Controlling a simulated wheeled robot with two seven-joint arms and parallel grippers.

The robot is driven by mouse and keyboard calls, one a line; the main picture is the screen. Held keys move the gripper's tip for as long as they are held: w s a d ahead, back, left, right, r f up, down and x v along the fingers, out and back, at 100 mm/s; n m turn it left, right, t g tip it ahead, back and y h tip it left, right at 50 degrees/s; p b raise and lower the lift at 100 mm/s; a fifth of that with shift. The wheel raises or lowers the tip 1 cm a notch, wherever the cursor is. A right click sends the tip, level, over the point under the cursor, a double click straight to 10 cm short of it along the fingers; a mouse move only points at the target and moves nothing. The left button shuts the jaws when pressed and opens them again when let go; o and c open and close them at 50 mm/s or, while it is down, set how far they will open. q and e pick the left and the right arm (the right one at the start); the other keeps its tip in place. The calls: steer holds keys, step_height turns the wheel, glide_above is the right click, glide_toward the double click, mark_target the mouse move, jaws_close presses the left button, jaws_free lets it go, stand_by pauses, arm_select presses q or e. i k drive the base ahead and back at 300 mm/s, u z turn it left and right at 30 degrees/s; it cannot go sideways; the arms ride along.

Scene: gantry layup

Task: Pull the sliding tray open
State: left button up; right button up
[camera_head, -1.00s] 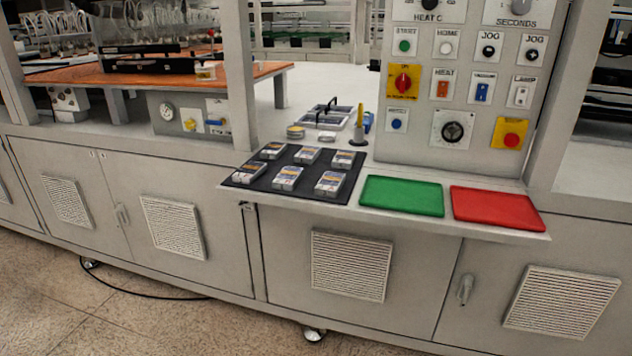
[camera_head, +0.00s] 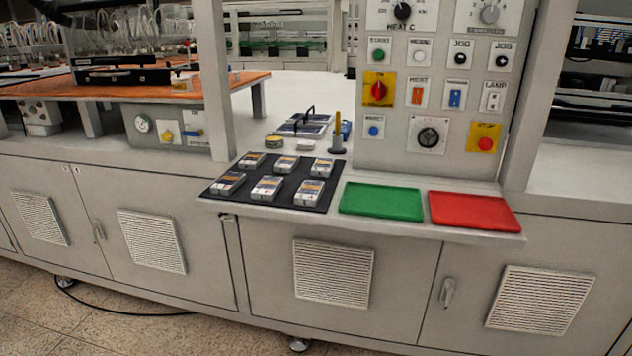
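A flat grey tray-like piece with dark handles (camera_head: 302,127) lies on the white deck behind the front shelf, left of the control panel. It is small and partly hidden, and I cannot tell for sure that it is the sliding tray or how far open it is. On the front shelf are a green tray (camera_head: 382,202) and a red tray (camera_head: 474,211), side by side. Neither of my grippers is in view.
A black mat (camera_head: 236,192) holds several small labelled packs at the shelf's left. A yellow upright post (camera_head: 337,131) stands behind it. The control panel (camera_head: 437,92) rises at the right. Cabinet doors with vents fill the front below. Floor shows at bottom left.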

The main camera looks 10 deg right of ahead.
mark_target(140, 76)
steer(key=u, duration=1.05)
steer(key=i, duration=1.1)
steer(key=u, duration=1.4)
steer(key=i, duration=2.3)
steer(key=z, duration=0.95)
steer(key=i, duration=1.25)
steer(key=z, duration=1.25)
